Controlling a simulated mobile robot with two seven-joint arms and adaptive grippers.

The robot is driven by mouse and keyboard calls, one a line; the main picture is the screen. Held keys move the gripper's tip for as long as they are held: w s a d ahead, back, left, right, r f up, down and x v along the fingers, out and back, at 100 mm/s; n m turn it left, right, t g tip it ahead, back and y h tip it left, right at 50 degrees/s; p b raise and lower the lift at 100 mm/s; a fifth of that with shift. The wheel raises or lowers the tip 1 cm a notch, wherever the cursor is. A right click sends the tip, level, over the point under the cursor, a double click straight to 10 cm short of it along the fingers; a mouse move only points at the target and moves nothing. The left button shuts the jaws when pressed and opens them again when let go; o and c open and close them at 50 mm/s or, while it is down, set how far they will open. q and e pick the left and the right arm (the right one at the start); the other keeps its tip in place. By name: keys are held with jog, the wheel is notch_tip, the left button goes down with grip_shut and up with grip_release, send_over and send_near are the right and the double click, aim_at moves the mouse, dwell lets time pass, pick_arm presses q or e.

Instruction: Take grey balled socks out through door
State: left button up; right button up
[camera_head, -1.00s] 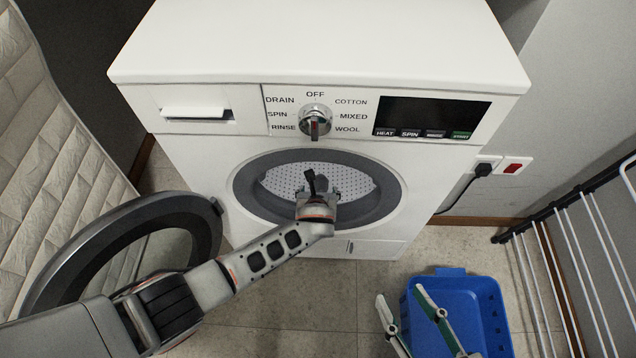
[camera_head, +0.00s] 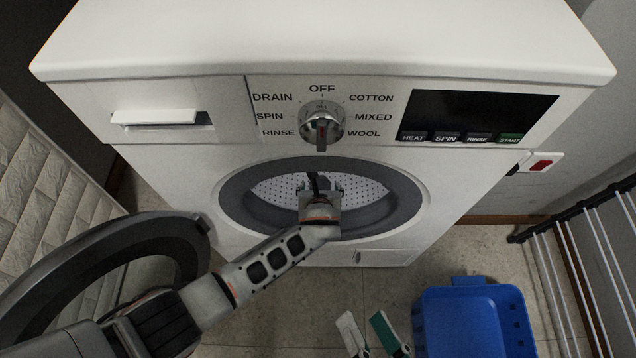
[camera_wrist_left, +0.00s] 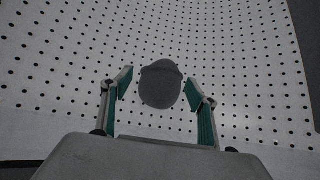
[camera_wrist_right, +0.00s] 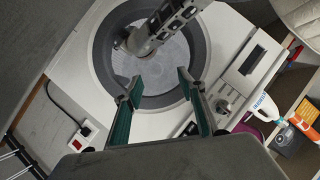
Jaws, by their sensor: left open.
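The grey balled socks (camera_wrist_left: 161,84) rest against the perforated drum wall in the left wrist view. My left gripper (camera_wrist_left: 159,92) is open, with its green-padded fingers on either side of the socks' near end; I cannot tell whether they touch. In the head view my left arm reaches into the washer's opening, and the left gripper (camera_head: 318,184) is at the drum mouth, hiding the socks. The round door (camera_head: 110,265) stands swung open to the left. My right gripper (camera_head: 370,335) is outside the washer, low in front; in the right wrist view (camera_wrist_right: 155,90) it is open and empty.
The white washer (camera_head: 440,180) has a dial and control panel above its opening. A blue basket (camera_head: 475,320) stands on the floor at right. A drying rack (camera_head: 585,260) is at the far right, a quilted mattress-like panel (camera_head: 40,190) at left. A bottle (camera_wrist_right: 265,107) shows in the right wrist view.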

pick_arm(q)
jog(key=shift+r, duration=0.1)
jog(key=c, duration=1.2)
